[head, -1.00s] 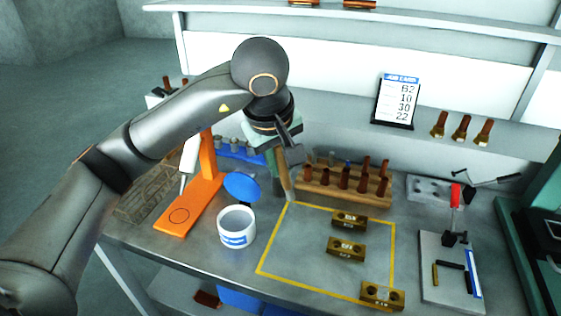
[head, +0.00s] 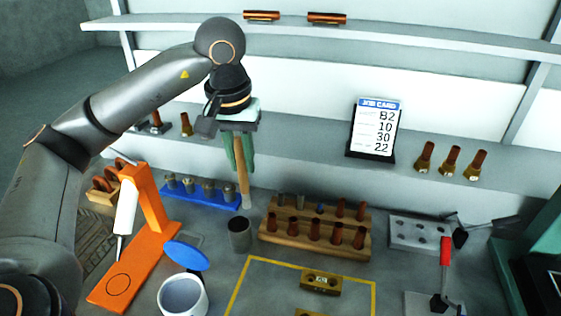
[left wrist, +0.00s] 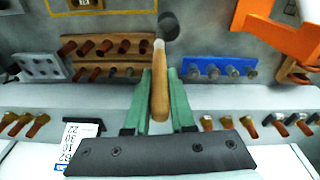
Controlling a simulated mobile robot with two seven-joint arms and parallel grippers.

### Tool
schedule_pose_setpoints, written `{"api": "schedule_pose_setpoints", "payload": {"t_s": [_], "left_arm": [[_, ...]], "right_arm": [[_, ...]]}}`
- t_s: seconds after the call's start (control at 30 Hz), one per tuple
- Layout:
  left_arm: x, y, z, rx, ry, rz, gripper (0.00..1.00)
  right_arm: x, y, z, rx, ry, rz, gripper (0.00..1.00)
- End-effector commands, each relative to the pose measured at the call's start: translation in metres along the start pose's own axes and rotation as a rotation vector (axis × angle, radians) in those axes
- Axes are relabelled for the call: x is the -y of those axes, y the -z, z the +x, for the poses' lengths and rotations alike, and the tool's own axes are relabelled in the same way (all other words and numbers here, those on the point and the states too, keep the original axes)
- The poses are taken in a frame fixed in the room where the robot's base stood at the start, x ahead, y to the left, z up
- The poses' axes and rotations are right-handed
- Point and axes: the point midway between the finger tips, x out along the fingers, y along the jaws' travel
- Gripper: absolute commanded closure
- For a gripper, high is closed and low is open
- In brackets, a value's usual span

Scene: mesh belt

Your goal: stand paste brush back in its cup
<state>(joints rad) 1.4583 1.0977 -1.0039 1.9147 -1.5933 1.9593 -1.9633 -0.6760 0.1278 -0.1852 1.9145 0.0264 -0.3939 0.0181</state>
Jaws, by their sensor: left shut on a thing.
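My left gripper (head: 238,172) points down with its green fingers shut on the wooden handle of the paste brush (head: 244,187). The brush hangs nearly upright, its pale lower end in the air. The dark grey open cup (head: 239,238) stands on the bench just below that end, which appears slightly right of the cup's mouth in the head view. In the left wrist view the brush (left wrist: 160,93) runs between the fingers, and the dark cup (left wrist: 168,27) shows just beyond its tip. The exact height gap cannot be told. My right gripper is out of view.
A wooden rack (head: 318,240) of copper pieces stands right of the cup. A blue strip (head: 200,193) with metal pieces is behind left. A white tub (head: 183,297) with a blue lid (head: 187,256) and an orange stand (head: 155,210) are at left. A job card (head: 374,130) stands behind.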

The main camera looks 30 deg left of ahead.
Motion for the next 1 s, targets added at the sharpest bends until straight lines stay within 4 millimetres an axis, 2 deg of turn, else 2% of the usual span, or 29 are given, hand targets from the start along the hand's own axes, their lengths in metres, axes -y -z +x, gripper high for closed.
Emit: {"api": "schedule_pose_setpoints", "payload": {"t_s": [0.1, 0.2, 0.63, 1.0], "left_arm": [[0.015, -0.003, -0.006, 0.005, 0.004, 0.060, 1.00], [0.019, -0.005, -0.008, 0.010, 0.005, 0.088, 1.00], [0.020, -0.006, -0.008, 0.009, 0.005, 0.095, 1.00], [0.021, -0.010, 0.019, 0.008, 0.006, 0.094, 1.00]], "right_arm": [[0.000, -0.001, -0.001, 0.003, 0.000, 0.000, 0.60], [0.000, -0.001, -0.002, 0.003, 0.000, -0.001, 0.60], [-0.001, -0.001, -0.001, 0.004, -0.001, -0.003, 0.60], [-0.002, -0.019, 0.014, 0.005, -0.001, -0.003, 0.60]]}}
